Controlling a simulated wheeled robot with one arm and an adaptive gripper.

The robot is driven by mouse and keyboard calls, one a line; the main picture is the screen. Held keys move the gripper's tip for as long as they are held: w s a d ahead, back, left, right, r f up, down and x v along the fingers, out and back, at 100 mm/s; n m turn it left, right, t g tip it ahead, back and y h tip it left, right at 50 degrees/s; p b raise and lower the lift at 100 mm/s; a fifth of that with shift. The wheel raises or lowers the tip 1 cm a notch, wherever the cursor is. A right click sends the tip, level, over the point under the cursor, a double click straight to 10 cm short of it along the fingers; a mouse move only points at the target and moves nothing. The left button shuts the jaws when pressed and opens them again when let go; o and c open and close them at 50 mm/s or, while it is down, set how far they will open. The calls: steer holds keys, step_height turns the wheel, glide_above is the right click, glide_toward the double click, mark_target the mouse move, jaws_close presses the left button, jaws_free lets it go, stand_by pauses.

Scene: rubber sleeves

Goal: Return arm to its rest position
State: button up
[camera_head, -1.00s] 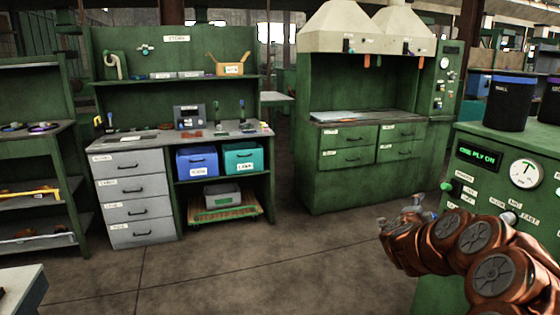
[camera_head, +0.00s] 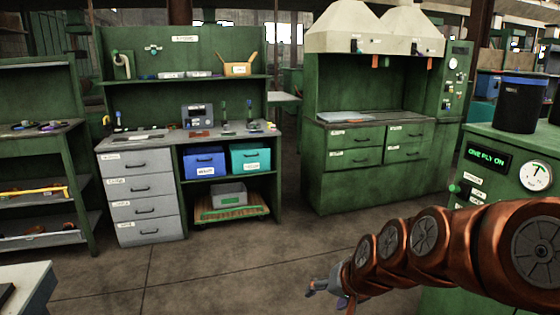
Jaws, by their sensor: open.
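My arm is copper-coloured and reaches in from the right edge of the head view, stretched out to the left and low. My gripper (camera_head: 322,287) is at its left end, over the bare floor in front of the green hooded bench. It is small and grey in the picture, seen from the side, and open. I see nothing held in it. It is apart from all the furniture.
A green machine (camera_head: 475,185) with a lit panel stands at the right, behind my arm. A green hooded bench (camera_head: 350,182) and a workbench with grey drawers (camera_head: 140,215) stand farther back. The floor (camera_head: 220,265) between is clear. A table corner (camera_head: 35,285) shows at lower left.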

steer(key=s+d+f+n+g+h, duration=0.1)
steer(key=s+d+g, duration=0.2)
steer(key=s, duration=0.7)
steer(key=s+d+f+n+g+h, duration=0.1)
steer(key=s+d+g, duration=0.1)
steer(key=s, duration=0.7)
steer(key=s+d+f+n+g+h, duration=0.1)
steer(key=s+d+f+g+h, duration=0.15)
steer(key=s, duration=0.75)
step_height(320, 180, up, 16)
steer(key=p, duration=1.3)
steer(key=shift+w+d+f+y+p, duration=0.2)
steer(key=shift+w+d+y+p, duration=0.05)
steer(key=shift+y+p, duration=0.2)
